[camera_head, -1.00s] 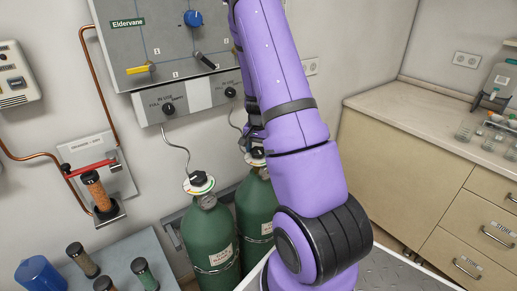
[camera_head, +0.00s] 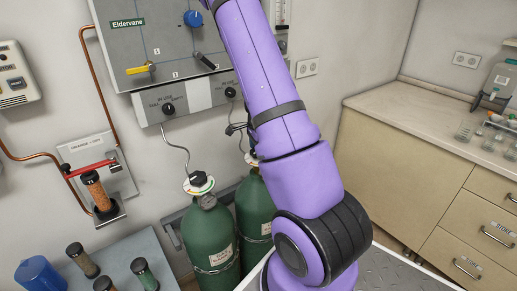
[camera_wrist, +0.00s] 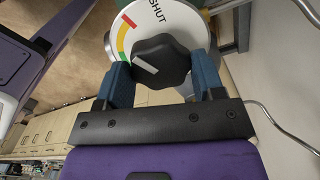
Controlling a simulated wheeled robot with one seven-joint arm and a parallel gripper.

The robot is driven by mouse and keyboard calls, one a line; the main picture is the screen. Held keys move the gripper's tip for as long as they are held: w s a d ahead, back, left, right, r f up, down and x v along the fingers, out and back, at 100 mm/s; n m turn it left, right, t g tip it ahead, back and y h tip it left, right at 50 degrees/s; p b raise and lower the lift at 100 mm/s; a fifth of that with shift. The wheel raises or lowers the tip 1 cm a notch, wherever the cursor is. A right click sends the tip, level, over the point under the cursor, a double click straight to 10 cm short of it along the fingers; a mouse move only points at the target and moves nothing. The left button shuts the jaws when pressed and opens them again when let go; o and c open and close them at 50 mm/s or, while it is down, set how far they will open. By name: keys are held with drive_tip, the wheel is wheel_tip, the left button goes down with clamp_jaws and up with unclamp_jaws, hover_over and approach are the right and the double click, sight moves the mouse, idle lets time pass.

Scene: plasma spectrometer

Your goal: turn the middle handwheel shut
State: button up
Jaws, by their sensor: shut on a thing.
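In the wrist view, my gripper (camera_wrist: 160,85) has its two blue fingers on either side of a black lobed handwheel (camera_wrist: 165,60) and is shut on it. My arm hides most of the gripper there.
The left green cylinder (camera_head: 210,240) has its own black handwheel (camera_head: 197,180). A grey panel (camera_head: 160,45) with knobs and a regulator strip (camera_head: 190,97) is above. Thin hoses run down to the cylinders. A beige counter (camera_head: 410,180) stands at the right.

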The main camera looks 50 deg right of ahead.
drive_tip(key=shift+d+m, duration=0.15)
drive_tip(key=shift+m, duration=0.55)
drive_tip(key=o, duration=0.9)
wheel_tip(320, 180, up, 11)
drive_tip(key=shift+f, duration=0.1)
idle(0.6)
